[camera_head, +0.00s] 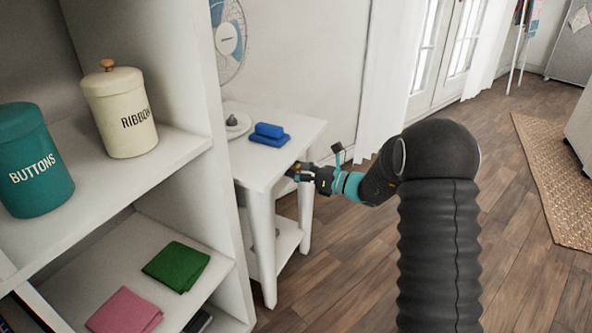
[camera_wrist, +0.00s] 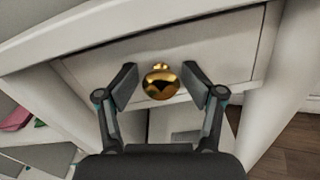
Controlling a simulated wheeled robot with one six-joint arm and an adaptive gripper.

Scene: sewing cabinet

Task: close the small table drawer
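The small white table (camera_head: 266,165) stands beside the shelf in the head view. In the wrist view its drawer front (camera_wrist: 200,60) lies under the table top, with a round gold knob (camera_wrist: 161,82) near its middle. My gripper (camera_wrist: 160,84) is open, with one finger on each side of the knob and visible gaps between. In the head view my gripper (camera_head: 294,171) is at the table's right side. The drawer looks almost level with the table frame; I cannot tell whether a small gap remains. The head view does not show the drawer front clearly.
A blue object (camera_head: 269,134) and a white fan (camera_head: 228,40) are on the table top. A white shelf unit (camera_head: 170,150) at the left holds a teal tin (camera_head: 32,165), a cream tin (camera_head: 121,110) and folded cloths (camera_head: 176,266).

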